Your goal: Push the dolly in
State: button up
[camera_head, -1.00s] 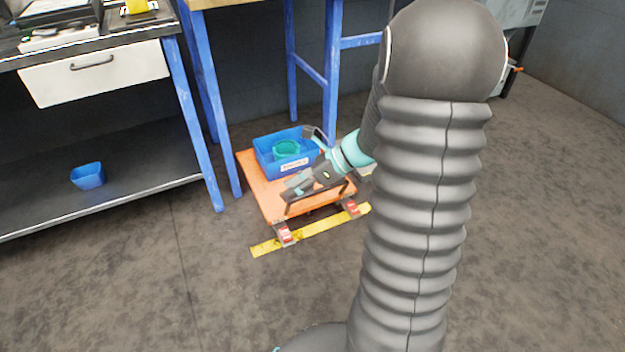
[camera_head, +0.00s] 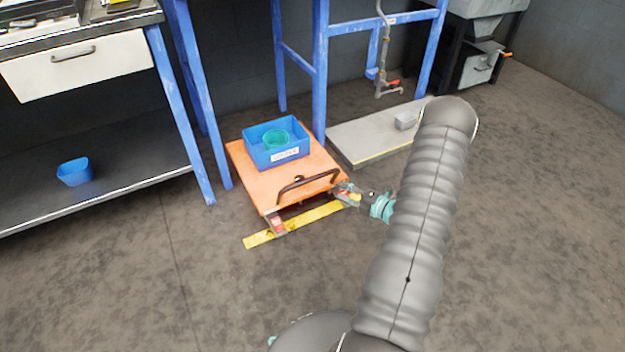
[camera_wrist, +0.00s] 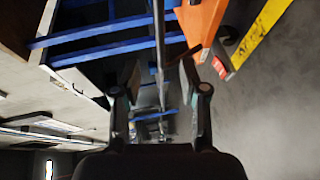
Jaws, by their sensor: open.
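The orange dolly (camera_head: 247,165) stands on the floor in front of the blue-legged bench, with a black bar handle (camera_head: 308,181) along its near edge. It carries a blue bin (camera_head: 282,156) with a white label and a green round item inside. My gripper (camera_head: 343,190) is low at the dolly's near right corner, partly covering the right wheel area; I cannot tell whether it touches. In the wrist view my gripper (camera_wrist: 158,85) has its fingers apart with nothing between them, and the dolly (camera_wrist: 203,18) shows at upper right.
A yellow floor strip (camera_head: 318,213) runs along the dolly's near side, with a red and white wheel part (camera_head: 276,223) at the left. A grey platform (camera_head: 365,140) lies right of the dolly. A shelf bench (camera_head: 95,180) stands left. The near floor is clear.

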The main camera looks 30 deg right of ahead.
aim_at(312, 177)
jog(key=x, duration=1.3)
jog(key=shift+w+a+f, duration=0.15)
jog(key=shift+w, duration=0.1)
grip_shut()
